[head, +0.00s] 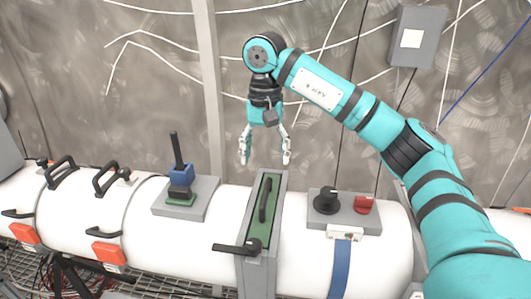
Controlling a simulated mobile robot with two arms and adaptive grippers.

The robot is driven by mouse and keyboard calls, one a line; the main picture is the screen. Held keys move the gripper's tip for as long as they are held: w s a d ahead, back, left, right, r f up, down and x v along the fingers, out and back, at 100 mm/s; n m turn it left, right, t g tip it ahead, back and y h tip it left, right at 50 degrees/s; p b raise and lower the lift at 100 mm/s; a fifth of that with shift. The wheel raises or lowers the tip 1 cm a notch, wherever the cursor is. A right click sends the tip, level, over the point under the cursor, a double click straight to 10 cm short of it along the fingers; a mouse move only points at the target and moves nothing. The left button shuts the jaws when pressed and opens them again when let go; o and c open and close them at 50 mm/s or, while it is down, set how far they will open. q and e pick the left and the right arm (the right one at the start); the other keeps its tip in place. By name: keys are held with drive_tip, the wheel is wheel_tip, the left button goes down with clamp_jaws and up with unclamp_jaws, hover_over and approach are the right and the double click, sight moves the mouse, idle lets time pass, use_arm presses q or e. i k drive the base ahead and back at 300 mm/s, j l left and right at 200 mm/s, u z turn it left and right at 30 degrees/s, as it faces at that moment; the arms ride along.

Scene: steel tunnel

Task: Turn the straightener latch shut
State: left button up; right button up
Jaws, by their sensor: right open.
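The straightener appears to be the green panel (258,226) with a black bar handle, set in a grey frame (276,225) across the white tunnel pipe. A black lever latch (237,248) sits at the frame's front lower end; its arm points left, out past the frame, from a round hub at its right end. My right gripper (265,158) is open and empty, pointing down, above and behind the frame's far end and apart from the latch. My left gripper is not in view.
Left of the frame, a grey plate (206,200) carries an upright black lever on a blue block. To the right, a grey box (355,218) carries a black knob and a red switch. Further left are black handles and red-orange blocks (106,252). A wall box (416,36) hangs behind.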

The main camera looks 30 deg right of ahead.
sight(253, 246)
drive_tip(key=k+j, duration=0.5)
drive_tip(key=k, duration=0.2)
drive_tip(key=k+j, duration=0.5)
drive_tip(key=k, duration=0.15)
